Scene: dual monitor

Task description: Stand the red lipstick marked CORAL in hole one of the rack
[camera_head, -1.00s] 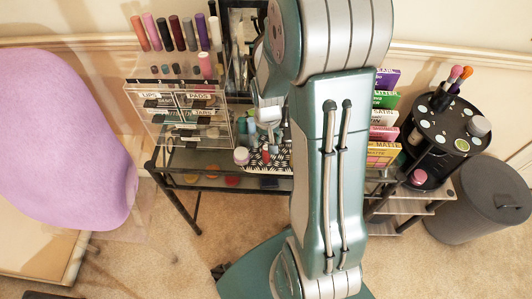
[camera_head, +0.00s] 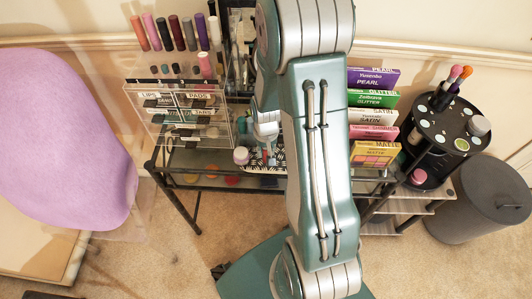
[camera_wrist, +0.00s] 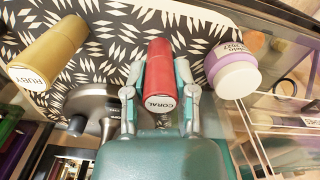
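The red lipstick marked CORAL (camera_wrist: 159,68) stands on the black-and-white patterned mat (camera_wrist: 108,45) in the wrist view, its labelled end towards the camera. My gripper (camera_wrist: 160,72) is open with one finger on each side of the lipstick; narrow gaps seem to show between the fingers and its sides. In the head view my gripper (camera_head: 266,130) is low over the glass table, beside my arm, and the lipstick there is mostly hidden. A gold lipstick marked RUBY (camera_wrist: 46,52) is left of it in the wrist view. I cannot make out the rack's holes.
A purple-and-white jar (camera_wrist: 231,70) is close on the right, and a grey round object (camera_wrist: 92,105) is close on the left. A clear drawer box (camera_head: 180,115) with several tubes above it stands left. Stacked boxes (camera_head: 374,100) and a black round organiser (camera_head: 450,125) stand right.

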